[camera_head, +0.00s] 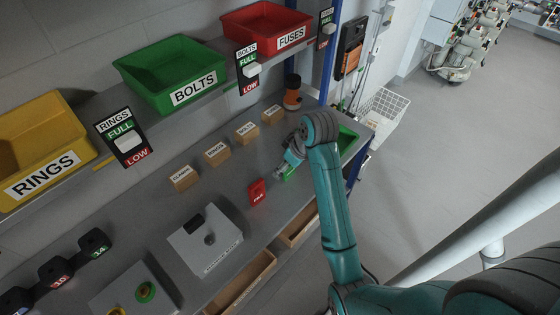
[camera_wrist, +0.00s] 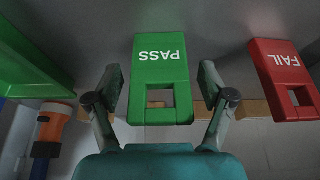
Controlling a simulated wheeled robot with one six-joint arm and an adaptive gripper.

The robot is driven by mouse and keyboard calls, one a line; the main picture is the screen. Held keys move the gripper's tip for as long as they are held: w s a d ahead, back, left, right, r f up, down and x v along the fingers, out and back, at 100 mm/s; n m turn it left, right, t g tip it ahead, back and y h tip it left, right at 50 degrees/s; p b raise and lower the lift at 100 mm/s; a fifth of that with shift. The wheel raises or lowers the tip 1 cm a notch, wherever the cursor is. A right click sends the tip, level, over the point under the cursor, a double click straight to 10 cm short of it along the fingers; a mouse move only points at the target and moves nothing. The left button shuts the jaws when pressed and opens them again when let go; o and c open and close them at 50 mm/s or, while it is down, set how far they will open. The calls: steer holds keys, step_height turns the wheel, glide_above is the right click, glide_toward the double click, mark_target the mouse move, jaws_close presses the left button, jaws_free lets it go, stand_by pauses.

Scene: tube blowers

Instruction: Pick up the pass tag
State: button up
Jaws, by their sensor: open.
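The green pass tag (camera_wrist: 160,70) lies flat on the bench, its label upside down in the wrist view, with a square hole near its lower end. In the head view only a small green part of the pass tag (camera_head: 290,172) shows beside my gripper, which hides the rest. My gripper (camera_wrist: 161,97) is open, with one finger on each side of the pass tag's lower part. I cannot tell whether the fingers touch it. The red fail tag (camera_wrist: 285,75) lies to the right in the wrist view; in the head view it is the red tag (camera_head: 257,192) left of my gripper.
Several small labelled boxes (camera_head: 217,153) stand in a row behind the tags. An orange and black cylinder (camera_head: 292,93) stands behind my gripper, and a green tray (camera_head: 347,143) lies at the right end. A grey box (camera_head: 205,239) sits to the left.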

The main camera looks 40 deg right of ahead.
steer(key=shift+f, duration=0.15)
steer(key=c, duration=1)
steer(key=shift+c, duration=0.2)
steer(key=shift+w, duration=0.1)
